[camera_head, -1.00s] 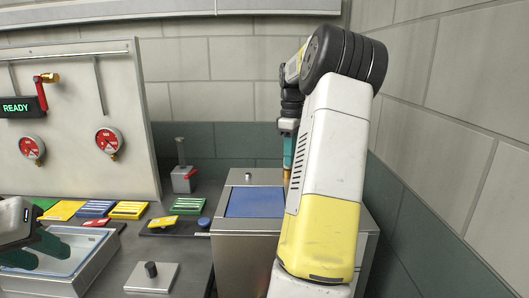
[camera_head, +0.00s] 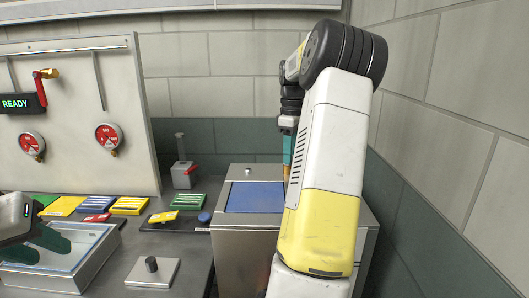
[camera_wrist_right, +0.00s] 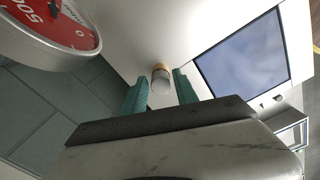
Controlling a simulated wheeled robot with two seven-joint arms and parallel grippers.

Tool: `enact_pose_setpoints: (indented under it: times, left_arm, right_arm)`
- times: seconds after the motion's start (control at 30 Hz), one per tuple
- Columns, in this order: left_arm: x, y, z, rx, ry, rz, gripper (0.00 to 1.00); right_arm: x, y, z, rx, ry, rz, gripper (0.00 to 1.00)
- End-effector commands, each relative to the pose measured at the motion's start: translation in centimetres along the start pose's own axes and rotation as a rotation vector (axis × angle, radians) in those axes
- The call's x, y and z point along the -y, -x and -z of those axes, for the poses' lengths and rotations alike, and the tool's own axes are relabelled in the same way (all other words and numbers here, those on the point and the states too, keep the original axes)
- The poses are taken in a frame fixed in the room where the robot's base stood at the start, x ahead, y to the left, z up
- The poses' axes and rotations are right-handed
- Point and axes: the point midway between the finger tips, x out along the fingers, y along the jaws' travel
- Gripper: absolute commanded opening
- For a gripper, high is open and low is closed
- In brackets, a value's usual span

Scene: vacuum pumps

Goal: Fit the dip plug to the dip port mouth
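The right gripper (camera_wrist_right: 162,76) shows in the right wrist view with its two teal fingers apart. A small pale cylinder with a brass collar (camera_wrist_right: 161,80) stands between and just beyond the fingertips, with gaps visible on both sides. I cannot tell whether it is the dip plug, the port mouth or both together. In the head view the right gripper (camera_head: 287,150) points down at the back of a steel box (camera_head: 240,245), partly hidden by my arm; a brass tip shows below it. My left gripper (camera_head: 36,248) is at the left edge over a tray, fingers apart and empty.
The steel box has a blue top panel (camera_head: 255,197) and a small knob (camera_head: 248,172). A red gauge (camera_wrist_right: 55,30) is close by in the right wrist view. The metal tray (camera_head: 95,262), a knobbed plate (camera_head: 152,272) and coloured blocks (camera_head: 128,205) lie on the bench.

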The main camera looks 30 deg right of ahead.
Motion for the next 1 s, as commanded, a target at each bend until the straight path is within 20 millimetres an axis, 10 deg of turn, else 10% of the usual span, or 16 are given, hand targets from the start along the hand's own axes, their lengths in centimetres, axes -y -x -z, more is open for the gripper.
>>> enact_pose_setpoints:
  times: [0.4, 1.0]
  left_arm:
    - [0.0, 0.0, 0.0, 0.0, 0.0, 0.0, 0.36]
    - [0.0, 0.0, 0.0, 0.0, 0.0, 0.0, 0.36]
  right_arm:
    - [0.0, 0.4, 0.0, 0.0, 0.0, -0.001, 0.5]
    - [0.0, 7.8, 0.0, 0.0, 0.0, 0.001, 0.5]
